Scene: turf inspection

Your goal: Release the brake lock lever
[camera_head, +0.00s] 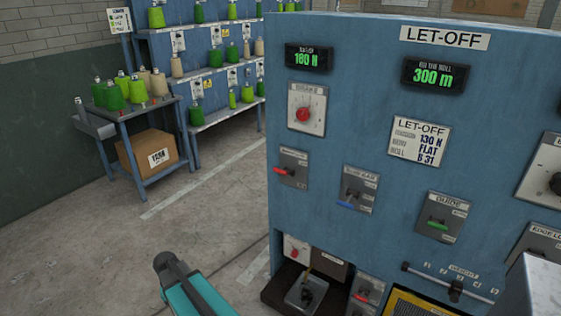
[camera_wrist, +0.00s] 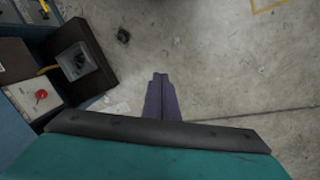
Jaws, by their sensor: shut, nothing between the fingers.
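The blue let-off panel (camera_head: 390,75) carries several small grey lever plates. One has a red handle (camera_head: 284,171) on the left, one a blue handle (camera_head: 346,204), one a green handle (camera_head: 438,224). Another red-handled plate (camera_head: 366,292) sits low on the panel. Their small labels are too blurred for me to tell surely which is the brake lock lever. My gripper (camera_wrist: 160,76) is shut and empty, over bare floor in the wrist view. My teal arm end shows in the head view, left of the panel and apart from every lever.
A red dial (camera_head: 303,114) sits above the left lever. A grey box (camera_head: 307,293) stands on a dark ledge at the panel's foot; it also shows in the wrist view (camera_wrist: 80,64). A side table (camera_head: 150,110) and shelves with spools stand behind. Open floor lies left.

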